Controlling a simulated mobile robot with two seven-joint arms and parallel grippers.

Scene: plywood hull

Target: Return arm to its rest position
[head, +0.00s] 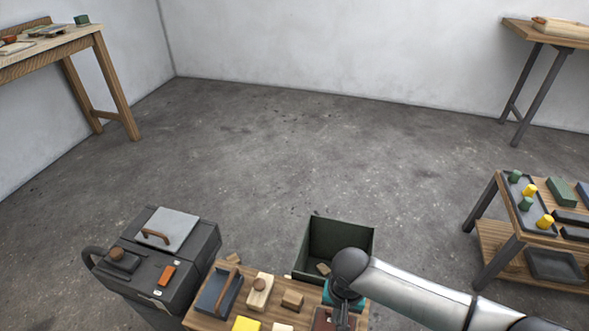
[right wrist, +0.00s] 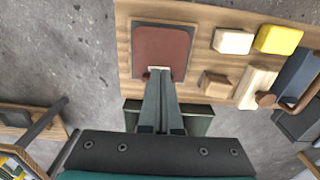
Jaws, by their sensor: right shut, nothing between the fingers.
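My right arm (head: 415,292) comes in from the lower right of the head view. Its gripper (head: 340,312) points down over the right end of a small wooden bench. In the right wrist view the right gripper's fingers (right wrist: 158,78) are together, with nothing held between them. The tips show over the near edge of a reddish-brown pad (right wrist: 165,50) on the bench; whether they touch it I cannot tell. My left arm and gripper are not in view.
A dark green bin (head: 340,238) stands just behind. A grey toolbox (head: 160,255) is left, a low shelf (head: 487,200) right. Floor beyond is clear.

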